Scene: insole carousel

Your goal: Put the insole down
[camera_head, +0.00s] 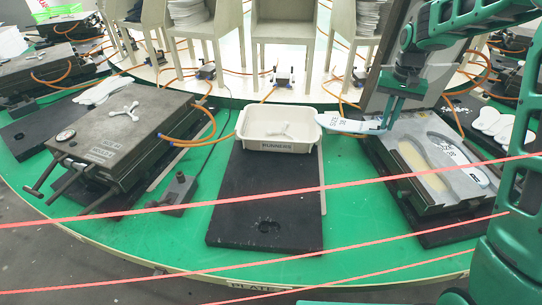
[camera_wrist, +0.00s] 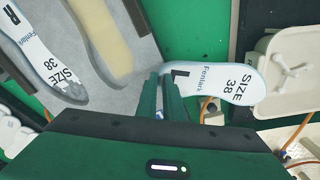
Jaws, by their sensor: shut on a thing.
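My gripper (camera_head: 388,124) is at the right in the head view, shut on the end of a white insole (camera_head: 342,122). The insole sticks out to the left, in the air between the runners bin and the open mould (camera_head: 398,173). In the wrist view my gripper (camera_wrist: 167,92) pinches this insole (camera_wrist: 213,80), marked L, Fenlark, SIZE 38. A second insole (camera_head: 459,160), marked R, SIZE 38 in the wrist view (camera_wrist: 38,50), lies in one mould cavity. The other cavity (camera_head: 414,154) is bare and yellowish.
A cream bin (camera_head: 280,146) labelled RUNNERS, holding a white three-armed piece (camera_head: 281,131), stands on a black plate (camera_head: 265,200). A closed mould (camera_head: 125,125) stands left. White insoles (camera_head: 493,122) lie far right. Red lines cross the foreground; orange hoses run behind.

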